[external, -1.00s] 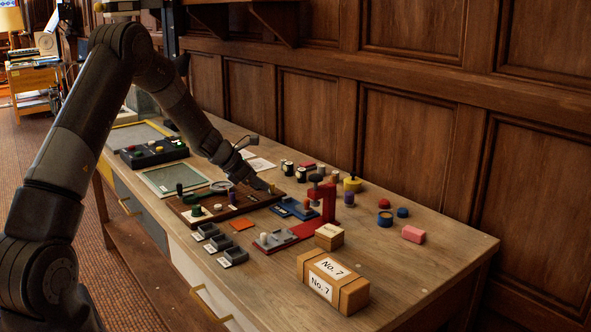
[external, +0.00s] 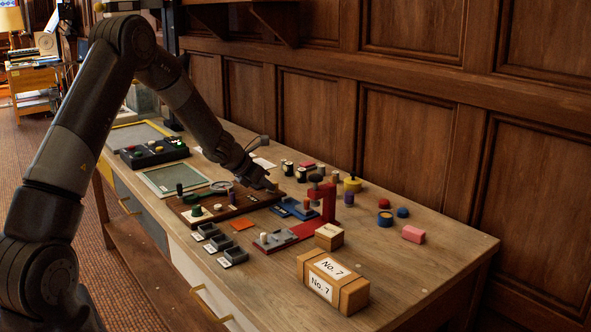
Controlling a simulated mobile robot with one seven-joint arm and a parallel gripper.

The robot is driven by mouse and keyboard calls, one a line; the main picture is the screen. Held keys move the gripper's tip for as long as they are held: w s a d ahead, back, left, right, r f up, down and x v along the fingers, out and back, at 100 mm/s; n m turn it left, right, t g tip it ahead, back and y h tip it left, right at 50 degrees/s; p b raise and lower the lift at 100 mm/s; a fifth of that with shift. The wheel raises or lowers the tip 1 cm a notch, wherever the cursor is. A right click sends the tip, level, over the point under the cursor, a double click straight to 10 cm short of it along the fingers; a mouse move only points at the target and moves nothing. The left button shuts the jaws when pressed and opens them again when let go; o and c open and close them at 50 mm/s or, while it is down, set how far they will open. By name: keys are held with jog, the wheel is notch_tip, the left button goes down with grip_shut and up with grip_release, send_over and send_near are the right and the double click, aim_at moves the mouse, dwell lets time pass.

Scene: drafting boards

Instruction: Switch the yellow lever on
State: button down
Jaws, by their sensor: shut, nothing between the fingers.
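A dark brown board (external: 222,212) lies on the table with several small levers and knobs on it. A green knob (external: 196,210) stands at its front left and a dark knob (external: 180,188) at its back left. My gripper (external: 273,186) is shut and empty, low over the right end of the board. I cannot make out the yellow lever now; the gripper covers that end of the board. Whether my fingers touch the lever cannot be told.
A blue tray (external: 293,208) and a red stand (external: 328,203) are close to the right of my gripper. Several small jars stand behind it. Grey bins (external: 234,256) and an orange square (external: 240,225) lie in front. A No. 7 box (external: 333,284) stands at the front right.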

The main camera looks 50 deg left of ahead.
jog(key=shift+a, duration=0.7)
jog(key=s, duration=0.1)
jog(key=s+d, duration=0.1)
jog(key=s, duration=0.2)
jog(key=shift+s+d+r, duration=0.1)
jog(key=shift+d+r, duration=0.15)
jog(key=shift+d, duration=0.05)
jog(key=s+d+r, duration=0.2)
jog(key=s+r, duration=0.4)
jog(key=shift+d+r, duration=0.2)
jog(key=shift+r, duration=0.1)
jog(key=s+d+r+m+h, duration=0.1)
jog(key=s+d+r+m, duration=0.2)
jog(key=d+r+m, duration=0.3)
jog(key=s+d+r+m+g+h, duration=0.1)
jog(key=s+d+r+m, duration=0.15)
jog(key=d+m, duration=0.4)
jog(key=s+d+r+m+h, duration=0.1)
jog(key=s+d+r+m, duration=0.1)
jog(key=d+r+m, duration=0.55)
jog(key=s+d+r+m+g+y, duration=0.1)
jog(key=s+d+m, duration=0.3)
jog(key=s+m, duration=0.4)
jog(key=s+d+r+m+g+y, duration=0.1)
jog(key=s+d+m+y, duration=0.1)
jog(key=s+m, duration=0.6)
jog(key=s+d, duration=0.1)
jog(key=s, duration=0.5)
jog(key=shift+d+r, duration=0.15)
jog(key=shift+d, duration=0.25)
